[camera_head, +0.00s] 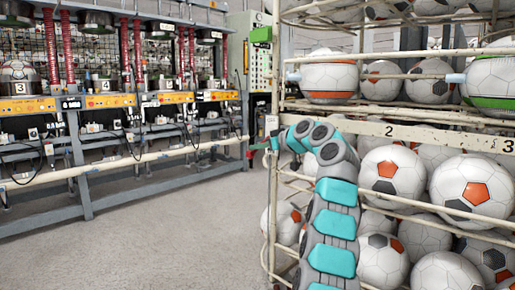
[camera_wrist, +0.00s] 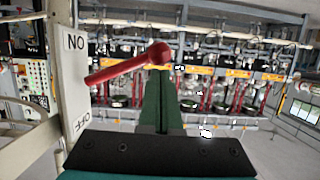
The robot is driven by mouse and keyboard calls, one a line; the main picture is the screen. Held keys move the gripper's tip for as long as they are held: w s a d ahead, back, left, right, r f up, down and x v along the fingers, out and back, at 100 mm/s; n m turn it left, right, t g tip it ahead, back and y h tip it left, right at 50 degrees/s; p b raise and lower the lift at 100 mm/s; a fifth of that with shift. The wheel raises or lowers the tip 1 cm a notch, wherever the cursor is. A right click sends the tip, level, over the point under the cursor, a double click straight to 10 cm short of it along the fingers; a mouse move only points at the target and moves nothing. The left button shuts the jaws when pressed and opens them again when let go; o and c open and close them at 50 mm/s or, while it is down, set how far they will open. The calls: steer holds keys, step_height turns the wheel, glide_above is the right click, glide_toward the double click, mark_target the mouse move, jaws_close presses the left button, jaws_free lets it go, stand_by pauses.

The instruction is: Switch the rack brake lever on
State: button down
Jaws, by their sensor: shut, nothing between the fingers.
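The red brake lever (camera_wrist: 120,68) with a round knob shows in the wrist view, which looks upside down. It comes out of a white label plate (camera_wrist: 74,85) at the left and tilts slightly toward the ON mark; the OFF mark is at the plate's other end. My gripper (camera_wrist: 159,74) is shut and empty, its green fingertips right by the knob; I cannot tell whether they touch. In the head view my gripper (camera_head: 272,143) is at the rack's left front post, just under the small white plate (camera_head: 271,124). The lever is not clear there.
The ball rack (camera_head: 400,122) fills the right side, its shelves full of soccer balls (camera_head: 391,170). A row of press benches (camera_head: 85,165) stands at the left. The grey floor (camera_head: 170,235) between is clear.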

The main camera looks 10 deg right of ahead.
steer(key=shift+f, duration=0.4)
stand_by(0.3)
steer(key=shift+r, duration=0.1)
